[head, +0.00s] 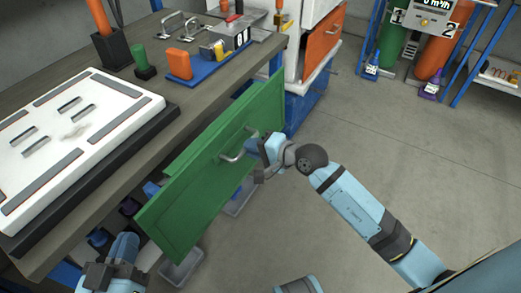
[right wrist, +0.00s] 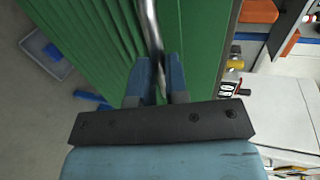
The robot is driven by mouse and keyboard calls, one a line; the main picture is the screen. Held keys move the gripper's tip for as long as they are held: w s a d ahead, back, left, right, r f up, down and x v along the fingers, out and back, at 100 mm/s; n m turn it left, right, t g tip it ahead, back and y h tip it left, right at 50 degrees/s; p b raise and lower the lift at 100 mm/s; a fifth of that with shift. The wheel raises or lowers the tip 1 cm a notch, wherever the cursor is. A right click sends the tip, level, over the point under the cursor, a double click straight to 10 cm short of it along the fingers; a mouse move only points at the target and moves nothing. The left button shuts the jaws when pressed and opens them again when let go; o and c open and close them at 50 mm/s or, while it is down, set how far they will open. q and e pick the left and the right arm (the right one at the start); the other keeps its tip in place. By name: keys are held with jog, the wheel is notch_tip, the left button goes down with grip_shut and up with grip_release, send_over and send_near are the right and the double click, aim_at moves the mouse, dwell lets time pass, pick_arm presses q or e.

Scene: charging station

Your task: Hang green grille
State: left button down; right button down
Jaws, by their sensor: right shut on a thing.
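The green grille (head: 190,190) is a flat green panel with a metal handle (head: 232,157) on its face. It stands tilted beside the workbench's front edge in the head view. My right gripper (head: 266,152) is at the panel's right part. In the right wrist view its blue fingers (right wrist: 158,82) are closed around the metal handle bar, with the green ribbed surface (right wrist: 100,40) behind. My left gripper (head: 97,280) is low at the left, below the bench edge and apart from the panel; its fingers are not clear.
The workbench (head: 190,100) carries a white panel with grey strips (head: 75,135), an orange block on a blue base (head: 180,65) and other tools. Clear bins (head: 182,268) lie below the bench.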

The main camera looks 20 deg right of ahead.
jog(key=shift+w+a+r, duration=0.1)
jog(key=shift+w+a, duration=0.55)
jog(key=shift+w, duration=0.15)
jog(key=shift+f+b, duration=0.3)
jog(key=shift+f, duration=0.25)
jog(key=shift+d+f+b, duration=0.1)
jog(key=shift+f+b, duration=0.25)
jog(key=shift+f, duration=0.15)
pick_arm(q)
jog(key=r, duration=0.1)
jog(key=d+r+t+h, duration=0.1)
jog(key=r, duration=0.1)
jog(key=shift+s+r, duration=0.15)
jog(key=shift+t+h, duration=0.3)
jog(key=shift+s+f, duration=0.1)
jog(key=shift+f, duration=0.3)
pick_arm(e)
jog(key=shift+f, duration=0.2)
